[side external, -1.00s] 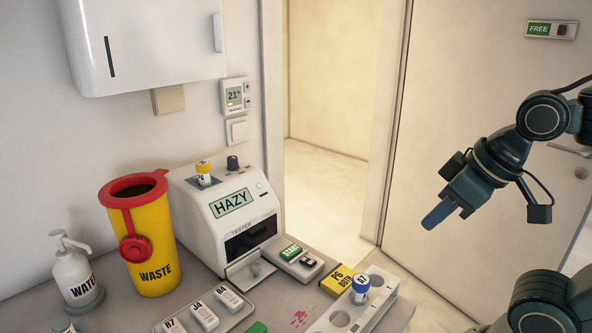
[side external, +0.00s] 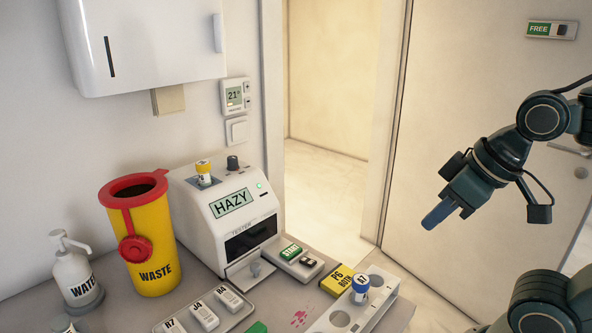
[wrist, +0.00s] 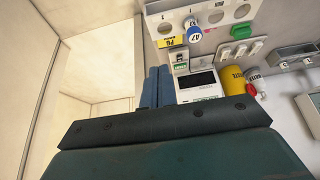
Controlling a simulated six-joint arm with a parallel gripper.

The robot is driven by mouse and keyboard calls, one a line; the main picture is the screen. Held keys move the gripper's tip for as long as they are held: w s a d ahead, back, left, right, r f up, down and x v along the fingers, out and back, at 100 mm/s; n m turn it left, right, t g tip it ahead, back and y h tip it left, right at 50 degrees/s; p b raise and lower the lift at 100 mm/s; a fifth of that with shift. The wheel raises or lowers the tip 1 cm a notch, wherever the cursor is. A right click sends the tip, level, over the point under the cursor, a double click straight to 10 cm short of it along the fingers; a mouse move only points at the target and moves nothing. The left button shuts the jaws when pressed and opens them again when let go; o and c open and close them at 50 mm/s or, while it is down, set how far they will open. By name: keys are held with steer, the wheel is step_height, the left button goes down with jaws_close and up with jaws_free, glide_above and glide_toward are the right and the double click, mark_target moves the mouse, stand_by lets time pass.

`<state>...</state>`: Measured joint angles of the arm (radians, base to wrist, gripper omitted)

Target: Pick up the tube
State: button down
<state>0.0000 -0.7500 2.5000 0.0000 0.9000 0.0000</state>
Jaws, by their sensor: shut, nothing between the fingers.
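A tube with a blue cap marked 47 (side external: 360,290) stands upright in a white rack (side external: 378,309) at the table's right front. Another tube, with a yellow cap (side external: 204,172), sits upright in the top of the white tester (side external: 240,215), whose screen reads HAZY. My gripper (side external: 431,222) is in the air to the right of the table, above and apart from both tubes. Its blue fingers are shut together with nothing between them. In the wrist view my gripper (wrist: 158,72) shows below the rack, and the blue-capped tube (wrist: 194,32) is in sight.
A yellow waste bin (side external: 150,240) with a red rim and a water pump bottle (side external: 76,272) stand at the left. Labelled white pieces (side external: 204,315) lie in a tray in front. A yellow P6 block (side external: 337,281) is beside the rack.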

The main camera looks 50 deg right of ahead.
steer(key=c, duration=1)
jaws_free()
steer(key=shift+c, duration=0.2)
steer(key=w+a+r+n, duration=0.1)
steer(key=w+a+r, duration=0.1)
steer(key=w+r, duration=0.5)
steer(key=w+a+r, duration=0.2)
steer(key=w+r, duration=0.1)
steer(key=w, duration=0.8)
steer(key=n+y, duration=0.1)
glide_toward(204, 163)
steer(key=shift+s+d+r+t, duration=0.15)
steer(key=shift+s+r+t, duration=0.25)
steer(key=shift+s+r, duration=0.55)
steer(key=shift+f, duration=0.15)
steer(key=shift+x, duration=4.2)
